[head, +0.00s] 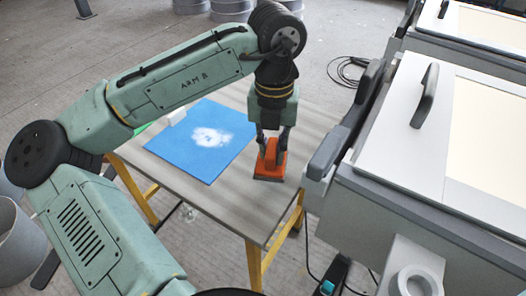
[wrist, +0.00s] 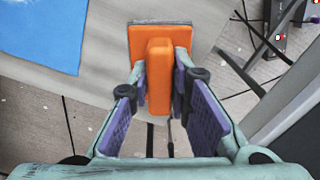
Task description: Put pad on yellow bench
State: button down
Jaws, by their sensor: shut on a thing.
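The pad is an orange block with a raised grip and a grey underside (head: 271,165). It is at the right part of the bench (head: 226,200), which has a grey top and yellow legs. My gripper (head: 272,148) points down and is shut on the pad's raised grip. In the wrist view the pad (wrist: 158,60) sits between the purple finger faces of my gripper (wrist: 158,85). The pad appears to be at or just above the bench top; I cannot tell whether it touches.
A blue sheet (head: 203,140) with a white powdery patch lies on the bench left of the pad. A grey machine (head: 440,150) with a handled lid stands close on the right. Black cable (head: 348,72) lies on the floor behind.

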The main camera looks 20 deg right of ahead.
aim_at(272, 146)
jog(key=shift+f, duration=2.15)
jog(key=shift+f, duration=0.2)
jog(key=c, duration=1.5)
grip_release()
jog(key=shift+r, duration=0.15)
notch_tip(272, 146, up, 12)
jog(key=shift+r+p, duration=0.1)
jog(key=shift+p, duration=0.2)
